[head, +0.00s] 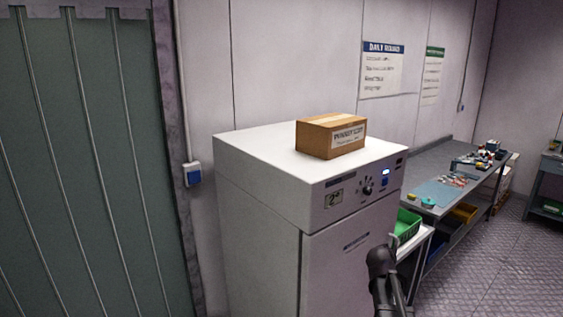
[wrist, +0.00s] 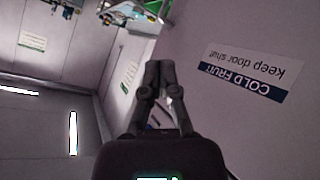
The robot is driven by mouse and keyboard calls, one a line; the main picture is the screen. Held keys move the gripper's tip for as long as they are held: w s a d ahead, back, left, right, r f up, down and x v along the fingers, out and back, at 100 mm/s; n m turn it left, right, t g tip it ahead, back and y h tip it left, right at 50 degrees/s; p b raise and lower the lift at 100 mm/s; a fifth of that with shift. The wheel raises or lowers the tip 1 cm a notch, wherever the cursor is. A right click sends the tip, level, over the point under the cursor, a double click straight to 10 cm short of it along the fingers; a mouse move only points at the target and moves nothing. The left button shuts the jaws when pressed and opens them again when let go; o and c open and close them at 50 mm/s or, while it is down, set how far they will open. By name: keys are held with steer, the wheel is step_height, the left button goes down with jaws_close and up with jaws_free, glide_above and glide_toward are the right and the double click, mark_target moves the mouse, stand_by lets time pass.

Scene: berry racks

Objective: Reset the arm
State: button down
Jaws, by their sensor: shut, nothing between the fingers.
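My gripper (wrist: 159,66) shows in the middle of the wrist view, with its two dark fingers together and nothing between them. In the head view, a dark part of my arm (head: 382,262) stands at the bottom, in front of the right side of a white cabinet (head: 255,190). The fingertips cannot be made out in the head view. In the wrist view, a sign reading "COLD FRUIT keep door shut" (wrist: 245,72) appears upside down to the right of the gripper, on a pale surface.
A cardboard box (head: 318,140) sits on the cabinet. A green crate (head: 407,224) stands right of it. A workbench (head: 455,160) with small items runs along the wall. A grey-green strip curtain or door (head: 75,170) fills the left. Floor (head: 480,265) at the right is clear.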

steer(key=s+a+f+g+y+b, duration=0.1)
steer(key=s+a+f+g+y, duration=0.1)
steer(key=s+a, duration=0.4)
steer(key=s+a+f+g+y+b, duration=0.2)
steer(key=s+a+f+g, duration=0.2)
steer(key=s+a+f, duration=0.3)
steer(key=s+a+f+g+y+b, duration=0.2)
steer(key=s+a+f, duration=0.3)
steer(key=s, duration=0.6)
steer(key=shift+s+a+f+n+g+y, duration=0.3)
steer(key=shift+a+n+g, duration=0.1)
steer(key=shift+a+g, duration=0.35)
steer(key=shift+w+d, duration=0.1)
stand_by(0.3)
